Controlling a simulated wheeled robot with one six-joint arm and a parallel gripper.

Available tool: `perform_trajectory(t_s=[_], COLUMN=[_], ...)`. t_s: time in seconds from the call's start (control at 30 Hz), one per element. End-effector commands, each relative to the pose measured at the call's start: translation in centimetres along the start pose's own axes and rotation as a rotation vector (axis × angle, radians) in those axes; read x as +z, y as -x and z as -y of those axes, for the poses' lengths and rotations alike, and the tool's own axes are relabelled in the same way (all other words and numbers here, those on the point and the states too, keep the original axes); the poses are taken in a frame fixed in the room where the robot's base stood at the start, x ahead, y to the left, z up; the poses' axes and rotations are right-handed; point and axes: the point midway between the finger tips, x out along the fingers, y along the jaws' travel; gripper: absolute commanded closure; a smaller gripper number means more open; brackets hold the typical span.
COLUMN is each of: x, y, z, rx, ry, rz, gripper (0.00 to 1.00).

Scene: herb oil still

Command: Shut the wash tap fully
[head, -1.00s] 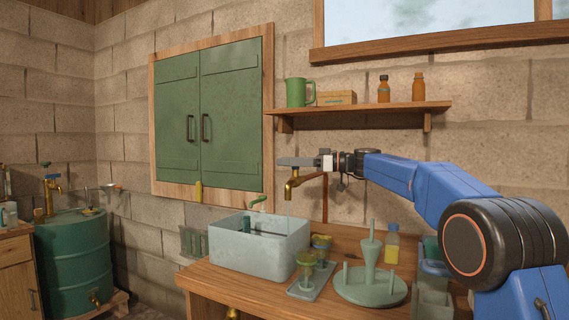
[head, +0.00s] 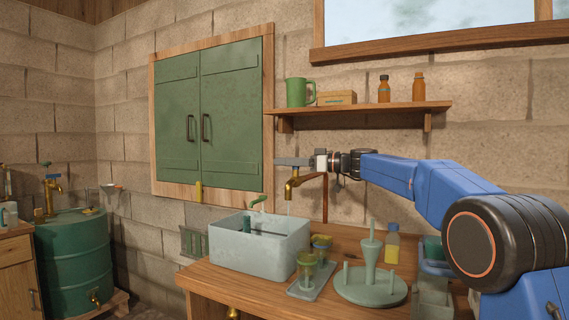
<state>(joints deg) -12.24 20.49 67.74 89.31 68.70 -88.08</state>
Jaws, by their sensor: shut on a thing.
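The brass wash tap (head: 292,187) stands over the grey basin, with its spout bent downward. My gripper (head: 291,162) is at the top of the tap, its fingers pointing left. It is shut on the tap's handle, which the fingers mostly hide, so I cannot tell the handle's exact angle. A short, thin pale streak of water (head: 289,208) shows below the spout, above the basin. The pale grey basin (head: 255,258) sits on the wooden bench under the tap.
A shelf (head: 365,107) with a green jug and brown bottles runs above my arm. A grey-green peg stand (head: 370,288), a tray with small cups (head: 309,287) and a yellow bottle (head: 392,248) stand right of the basin. A green drum (head: 75,262) stands far left.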

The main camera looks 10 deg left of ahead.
Motion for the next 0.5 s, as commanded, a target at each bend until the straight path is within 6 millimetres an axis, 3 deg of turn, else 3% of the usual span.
perform_trajectory(t_s=[0.5], x=[-0.03], y=[0.17], z=[-0.84], rx=[0.235], ry=[0.001], rz=[0.0], gripper=[1.0])
